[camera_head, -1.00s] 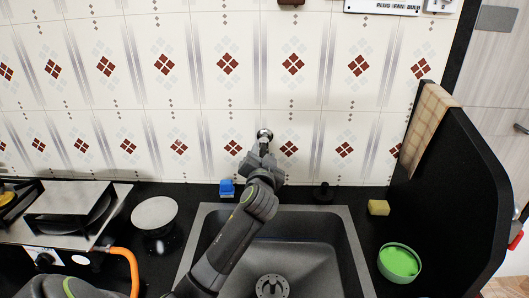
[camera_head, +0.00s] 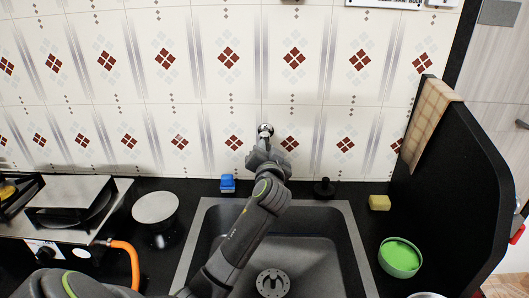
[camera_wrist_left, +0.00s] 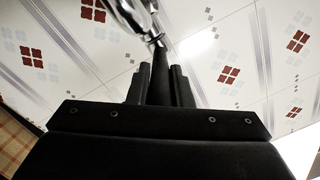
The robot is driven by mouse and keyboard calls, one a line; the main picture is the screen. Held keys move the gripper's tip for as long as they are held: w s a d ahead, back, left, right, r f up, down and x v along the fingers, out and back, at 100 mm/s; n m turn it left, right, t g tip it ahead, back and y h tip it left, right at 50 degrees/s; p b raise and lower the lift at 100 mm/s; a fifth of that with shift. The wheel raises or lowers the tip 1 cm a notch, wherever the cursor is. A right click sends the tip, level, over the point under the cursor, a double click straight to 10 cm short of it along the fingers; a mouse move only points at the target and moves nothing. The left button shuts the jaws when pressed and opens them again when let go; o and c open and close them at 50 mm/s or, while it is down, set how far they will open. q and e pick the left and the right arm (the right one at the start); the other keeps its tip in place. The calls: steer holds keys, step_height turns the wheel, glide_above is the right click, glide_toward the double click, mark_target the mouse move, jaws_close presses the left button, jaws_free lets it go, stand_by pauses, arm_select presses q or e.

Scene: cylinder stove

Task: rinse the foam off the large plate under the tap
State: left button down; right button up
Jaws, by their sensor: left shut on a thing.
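My left gripper (camera_wrist_left: 160,85) is at the tap above the back of the sink. Its two fingers are shut on a dark, narrow part of the tap, which looks like its lever. The chrome tap (camera_wrist_left: 137,14) shows just beyond the fingertips; in the head view its round end (camera_head: 265,130) shows above my gripper (camera_head: 264,148). The large plate cannot be identified for certain. A white rim (camera_head: 428,295) shows at the bottom edge on the right, mostly cut off. No foam or running water can be made out. My right gripper is out of view.
The dark sink (camera_head: 325,245) is empty around its drain. A blue item (camera_head: 227,183), a black stopper (camera_head: 324,188), a yellow sponge (camera_head: 379,202) and a green bowl (camera_head: 400,257) stand around it. A white disc (camera_head: 155,207) is left, beside the stove (camera_head: 66,195). A black partition (camera_head: 455,190) bounds the right.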

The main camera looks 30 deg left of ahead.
arm_select(q)
steer(key=shift+w+d+n+g+y+b, duration=0.25)
steer(key=shift+n+g+y+b, duration=0.2)
steer(key=shift+y, duration=0.1)
steer(key=shift+w+d+n+g+y+b, duration=0.2)
steer(key=shift+d+n+g+y+b, duration=0.1)
steer(key=shift+n+g+y, duration=0.2)
steer(key=shift+a, duration=0.1)
steer(key=c, duration=1.3)
jaws_free()
